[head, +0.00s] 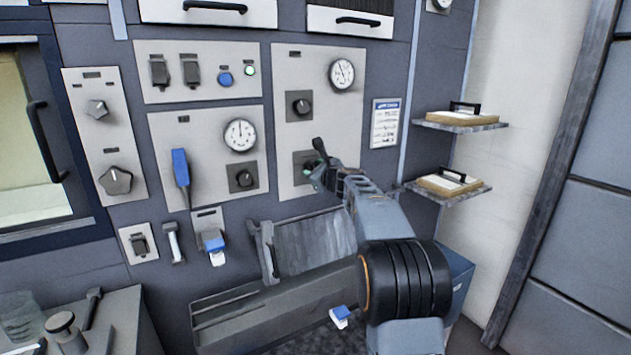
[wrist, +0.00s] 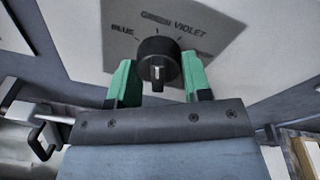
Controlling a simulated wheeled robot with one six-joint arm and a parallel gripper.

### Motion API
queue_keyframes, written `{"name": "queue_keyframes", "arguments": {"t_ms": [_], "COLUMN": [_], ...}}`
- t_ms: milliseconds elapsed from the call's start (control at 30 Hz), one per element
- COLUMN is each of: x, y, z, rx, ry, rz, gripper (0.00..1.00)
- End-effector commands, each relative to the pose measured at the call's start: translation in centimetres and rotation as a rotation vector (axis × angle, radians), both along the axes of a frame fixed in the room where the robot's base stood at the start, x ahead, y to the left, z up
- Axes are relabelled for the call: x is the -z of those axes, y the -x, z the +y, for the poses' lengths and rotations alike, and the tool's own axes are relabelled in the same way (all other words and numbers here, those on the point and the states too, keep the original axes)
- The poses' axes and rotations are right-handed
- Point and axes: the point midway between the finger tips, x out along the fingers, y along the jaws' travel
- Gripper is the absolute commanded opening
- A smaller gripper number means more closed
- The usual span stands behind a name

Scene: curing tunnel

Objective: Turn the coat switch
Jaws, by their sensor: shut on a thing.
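The coat switch is a round black knob (wrist: 158,60) with a raised grip and a white mark, on a pale panel. Around it are the printed labels BLUE at left, GREEN above and VIOLET at upper right; a fainter label at right is unreadable. I cannot tell which label the mark points to. My gripper (wrist: 160,84) has its green fingers on both sides of the knob, closed on it. In the head view my gripper (head: 318,177) is at the lower part of the right-hand panel (head: 290,110), covering most of the switch.
Above the switch are another black knob (head: 299,104) and a round gauge (head: 342,73). At left is a panel with a blue-handled lever (head: 180,168) and a gauge (head: 240,135). Two shelves (head: 462,126) with wooden trays stick out at right. A grey trough (head: 270,300) lies below my arm.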

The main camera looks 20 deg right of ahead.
Motion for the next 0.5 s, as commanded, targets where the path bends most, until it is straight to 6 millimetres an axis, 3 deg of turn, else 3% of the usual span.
{"name": "queue_keyframes", "arguments": {"t_ms": [500], "x": [0.24], "y": [0.0], "z": [0.02], "rx": [0.0], "ry": [0.479], "rz": [-0.057], "gripper": [0.21]}}
